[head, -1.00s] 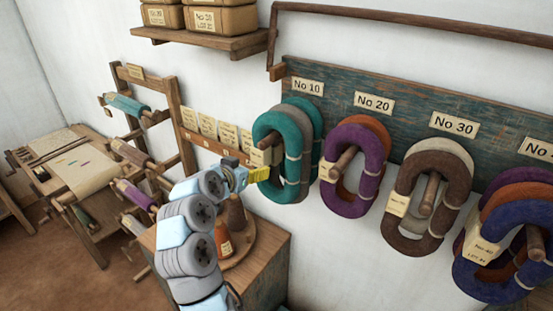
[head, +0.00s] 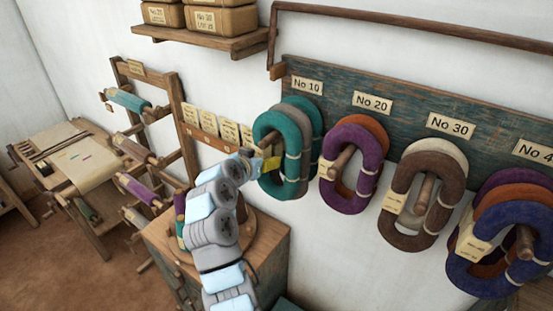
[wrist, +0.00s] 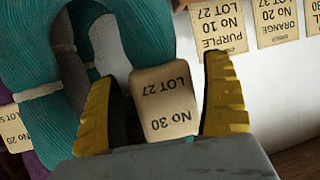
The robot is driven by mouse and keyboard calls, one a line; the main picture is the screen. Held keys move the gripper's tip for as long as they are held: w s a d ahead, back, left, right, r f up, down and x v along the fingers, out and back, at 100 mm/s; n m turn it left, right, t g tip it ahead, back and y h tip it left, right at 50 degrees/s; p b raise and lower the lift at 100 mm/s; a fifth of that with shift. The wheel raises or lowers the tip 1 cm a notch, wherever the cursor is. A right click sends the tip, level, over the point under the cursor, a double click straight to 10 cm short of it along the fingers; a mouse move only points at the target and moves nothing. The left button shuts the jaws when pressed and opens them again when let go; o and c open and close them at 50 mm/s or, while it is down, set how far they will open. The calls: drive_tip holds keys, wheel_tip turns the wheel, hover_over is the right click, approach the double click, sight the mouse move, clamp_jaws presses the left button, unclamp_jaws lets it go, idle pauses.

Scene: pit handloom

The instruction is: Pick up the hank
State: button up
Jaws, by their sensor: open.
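Several hanks hang on pegs along the wall board. A teal hank (head: 262,128) is foremost on the peg under the No 10 label, with a grey hank (head: 311,122) behind it. The teal hank also shows in the wrist view (wrist: 148,38). A cream paper tag (wrist: 165,105) reading No 30 LOT 27, upside down, lies between my fingers beside the teal yarn. My gripper (wrist: 160,75) is open, its yellow fingers on either side of the tag. In the head view my gripper (head: 268,165) is at the teal hank's lower left; my arm hides part of it.
A purple hank (head: 370,140) hangs close to the right, then a brown hank (head: 448,165) and a blue hank (head: 470,270). Paper cards (head: 228,131) line the rail at left. A wooden cabinet (head: 268,262) stands below my arm.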

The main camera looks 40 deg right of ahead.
drive_tip(key=c, duration=1.3)
drive_tip(key=shift+c, duration=0.2)
drive_tip(key=shift+r, duration=0.15)
